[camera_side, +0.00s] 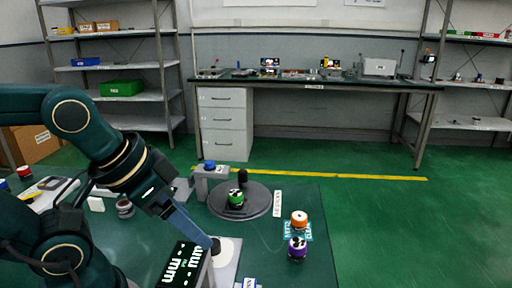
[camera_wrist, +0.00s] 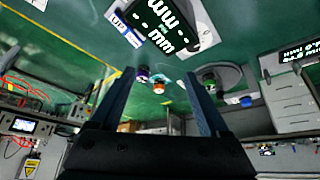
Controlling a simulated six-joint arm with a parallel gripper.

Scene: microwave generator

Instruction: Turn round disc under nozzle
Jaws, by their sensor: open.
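The round grey disc (camera_side: 262,203) lies flat on the green table in the side view. A green-and-black piece (camera_side: 236,198) sits on it, left of its middle. A grey bracket with a blue cap (camera_side: 209,167) stands at the disc's far left edge; I cannot clearly make out the nozzle. A dark knob (camera_side: 243,176) shows at the disc's back. The disc (camera_wrist: 236,78) also shows in the wrist view, right of my right finger. My gripper (camera_wrist: 159,73) is open and empty, fingers wide apart. In the side view my gripper (camera_side: 213,243) points down, in front of the disc and apart from it.
A black "mm" display (camera_side: 183,265) stands front left of the disc. An orange-and-white piece (camera_side: 299,219) and a purple piece (camera_side: 297,247) stand to the right. A white label strip (camera_side: 278,203) lies beside the disc.

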